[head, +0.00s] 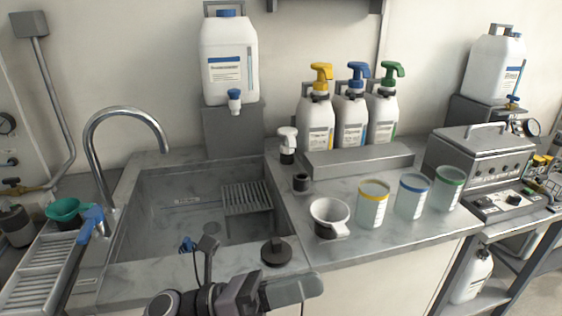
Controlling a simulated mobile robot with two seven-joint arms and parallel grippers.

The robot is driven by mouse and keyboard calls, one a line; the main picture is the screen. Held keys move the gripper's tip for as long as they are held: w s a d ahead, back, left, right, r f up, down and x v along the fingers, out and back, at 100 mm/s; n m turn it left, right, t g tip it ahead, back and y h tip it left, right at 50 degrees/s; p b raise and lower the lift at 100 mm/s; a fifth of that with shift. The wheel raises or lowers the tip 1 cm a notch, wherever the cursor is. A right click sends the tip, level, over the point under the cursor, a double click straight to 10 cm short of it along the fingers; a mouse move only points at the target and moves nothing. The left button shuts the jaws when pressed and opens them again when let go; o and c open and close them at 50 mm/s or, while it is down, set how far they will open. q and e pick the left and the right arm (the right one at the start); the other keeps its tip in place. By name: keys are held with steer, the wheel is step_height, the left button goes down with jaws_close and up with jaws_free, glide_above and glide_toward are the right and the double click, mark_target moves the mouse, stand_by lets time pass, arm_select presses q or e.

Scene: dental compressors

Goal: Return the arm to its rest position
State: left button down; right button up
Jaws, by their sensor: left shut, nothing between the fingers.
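My left gripper (300,289) is at the bottom centre, in front of the counter's front edge. Its fingers point to the right, are shut together and hold nothing. Part of my left arm shows beside it at the bottom edge. My right gripper is not in view.
A grey sink (170,228) with a curved tap (128,110) lies beyond the gripper. A black round knob (277,253) is close behind it. A white cup (329,217) and three colour-rimmed beakers (372,203) stand on the right counter, before three pump bottles (350,122).

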arm_select(q)
steer(key=w+a+f+n+t+y, duration=0.2)
steer(key=a+f+n+t+y, duration=0.5)
steer(key=n, duration=0.7)
steer(key=w+a+f+n+t+y, duration=0.4)
steer(key=n+t, duration=0.4)
steer(key=n, duration=0.7)
steer(key=s+a+f+n+g+y, duration=0.3)
steer(key=s+a+f+n, duration=0.3)
steer(key=f, duration=0.3)
steer(key=s+a+f+n+g+y+p, duration=0.1)
steer(key=s+a+f+n+g+y, duration=0.2)
steer(key=s+a+f+n+y, duration=0.2)
steer(key=s+a+f+n, duration=0.1)
steer(key=s+f+n, duration=0.2)
steer(key=n, duration=0.1)
steer(key=shift+f+p, duration=0.3)
steer(key=shift+f, duration=0.1)
